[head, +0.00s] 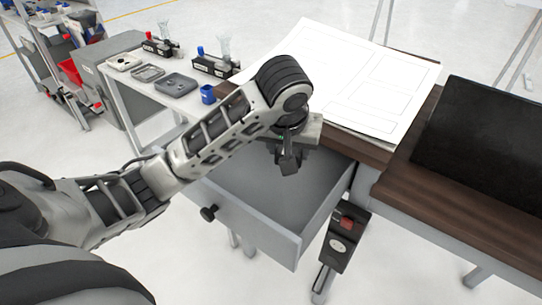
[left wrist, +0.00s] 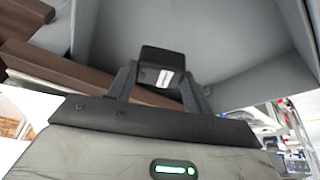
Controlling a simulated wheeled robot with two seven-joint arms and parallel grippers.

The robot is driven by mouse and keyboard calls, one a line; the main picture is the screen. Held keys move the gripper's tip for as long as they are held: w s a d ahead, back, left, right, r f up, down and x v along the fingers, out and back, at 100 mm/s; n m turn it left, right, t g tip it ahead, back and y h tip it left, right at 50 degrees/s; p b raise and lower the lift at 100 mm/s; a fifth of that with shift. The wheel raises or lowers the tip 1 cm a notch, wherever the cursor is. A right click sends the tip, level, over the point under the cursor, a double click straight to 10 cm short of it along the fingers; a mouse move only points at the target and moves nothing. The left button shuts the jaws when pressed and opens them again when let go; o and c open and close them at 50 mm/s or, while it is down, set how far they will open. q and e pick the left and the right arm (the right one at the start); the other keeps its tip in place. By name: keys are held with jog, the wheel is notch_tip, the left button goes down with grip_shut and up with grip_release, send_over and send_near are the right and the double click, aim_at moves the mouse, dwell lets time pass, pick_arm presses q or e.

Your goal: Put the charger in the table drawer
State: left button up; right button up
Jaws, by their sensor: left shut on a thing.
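The table drawer (head: 262,226) is pulled open below the brown table (head: 388,172), with a dark round knob (head: 208,213) on its grey front. No object shows on the visible part of its floor. My left gripper (head: 289,157) points down over the drawer opening, near the table side. It is shut on the charger, a small black block with a white label, clearest in the left wrist view (left wrist: 161,62) between the two fingers. The charger appears held above the drawer floor; the exact gap cannot be told. My right gripper is not in view.
White paper sheets (head: 345,75) and a black mat (head: 485,140) lie on the table. A black box with a red switch (head: 346,232) hangs beside the drawer's right side.

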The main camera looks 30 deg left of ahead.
pick_arm(q)
jog(key=w+a+f, duration=0.1)
jog(key=a+f, duration=0.1)
jog(key=w+a+f, duration=0.3)
jog(key=a+f, duration=0.2)
jog(key=shift+w, duration=0.15)
jog(key=shift+w+a+f, duration=0.1)
jog(key=shift+a+f, duration=0.05)
jog(key=shift+f, duration=0.75)
jog(key=shift+w+a+f, duration=0.1)
jog(key=shift+f, duration=0.8)
jog(key=shift+s+f, duration=0.1)
jog(key=shift+f, duration=0.05)
jog(key=o, duration=1.1)
